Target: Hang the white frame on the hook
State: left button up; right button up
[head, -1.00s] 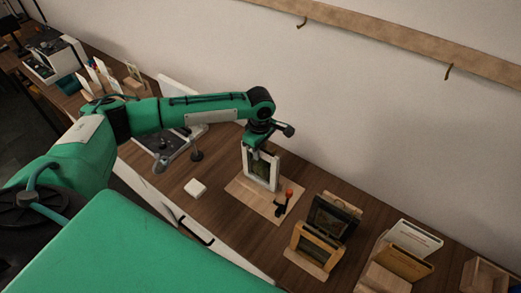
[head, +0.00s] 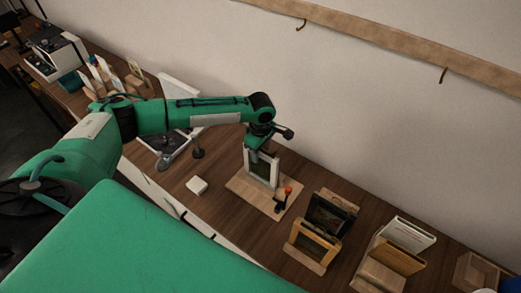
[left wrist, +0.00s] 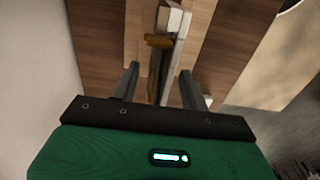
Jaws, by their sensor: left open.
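The white frame (head: 273,172) stands upright on a light wooden board (head: 240,188) on the table by the wall. My left gripper (head: 262,152) is over its top edge in the head view and hides part of it. In the left wrist view the frame's edge (left wrist: 176,22) runs between the two open fingers of the left gripper (left wrist: 160,88). I cannot tell whether a finger touches it. Two dark hooks, a left one (head: 300,26) and a right one (head: 444,74), hang empty from the wooden rail on the wall. My right gripper is not in view.
An orange-topped dark clamp (head: 283,198) stands right beside the frame. Dark and gold frames (head: 316,239) stand to the right, then a wooden rack with books (head: 402,252). A white block (head: 197,186) lies in front left. The wall below the rail (head: 400,48) is clear.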

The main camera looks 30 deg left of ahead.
pick_arm(q)
jog(key=shift+f+b, duration=0.2)
jog(key=shift+b, duration=0.95)
notch_tip(320, 180, up, 4)
jog(key=shift+f+b, duration=0.1)
jog(key=shift+b, duration=0.95)
notch_tip(320, 180, up, 10)
jog(key=b, duration=0.1)
jog(key=shift+s, duration=0.15)
jog(key=shift+a, duration=0.1)
